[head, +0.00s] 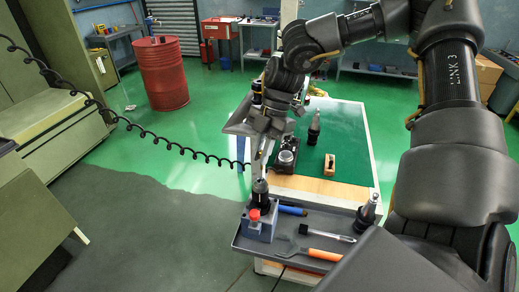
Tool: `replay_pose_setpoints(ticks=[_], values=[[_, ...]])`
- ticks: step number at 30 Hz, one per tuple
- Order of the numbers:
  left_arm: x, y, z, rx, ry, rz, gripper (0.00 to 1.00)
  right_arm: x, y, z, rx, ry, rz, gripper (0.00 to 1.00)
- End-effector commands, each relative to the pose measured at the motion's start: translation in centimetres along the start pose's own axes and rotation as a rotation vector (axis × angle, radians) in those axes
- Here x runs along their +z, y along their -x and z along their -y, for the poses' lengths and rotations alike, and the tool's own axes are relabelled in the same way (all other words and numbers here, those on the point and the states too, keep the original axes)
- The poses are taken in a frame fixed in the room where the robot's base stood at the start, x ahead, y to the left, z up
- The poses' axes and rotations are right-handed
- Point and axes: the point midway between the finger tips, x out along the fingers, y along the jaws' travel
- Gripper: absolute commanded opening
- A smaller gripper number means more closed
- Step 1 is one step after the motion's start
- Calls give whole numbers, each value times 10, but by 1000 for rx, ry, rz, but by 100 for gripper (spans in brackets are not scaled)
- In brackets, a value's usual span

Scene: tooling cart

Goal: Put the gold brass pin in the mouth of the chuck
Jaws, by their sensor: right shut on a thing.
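My right gripper (261,168) reaches down over the tray, its narrow fingers pointing at the chuck. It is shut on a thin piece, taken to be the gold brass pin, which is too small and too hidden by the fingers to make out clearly. The dark chuck (262,198) stands upright in a blue-grey holding block (258,231) with a red knob. The fingertips are right above the chuck's mouth. I cannot tell whether the pin touches the mouth or is inside it. My left gripper is not in view.
The grey tray (252,249) also holds a blue-handled tool (292,210), a brush (328,233), an orange-handled spatula (324,255) and another tool holder (369,208). Behind, on the green mat (345,130), stand a dark holder (314,128) and a small wooden block (330,165).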

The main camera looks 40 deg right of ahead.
Motion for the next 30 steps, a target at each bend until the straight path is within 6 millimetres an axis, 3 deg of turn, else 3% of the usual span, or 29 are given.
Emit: replay_pose_setpoints(ticks=[12, 30], values=[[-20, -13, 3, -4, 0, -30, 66, 10, -26, -1, -2, 1, 0, 0], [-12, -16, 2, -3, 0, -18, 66, 14, -34, -1, -1, 2, 0, 0]])
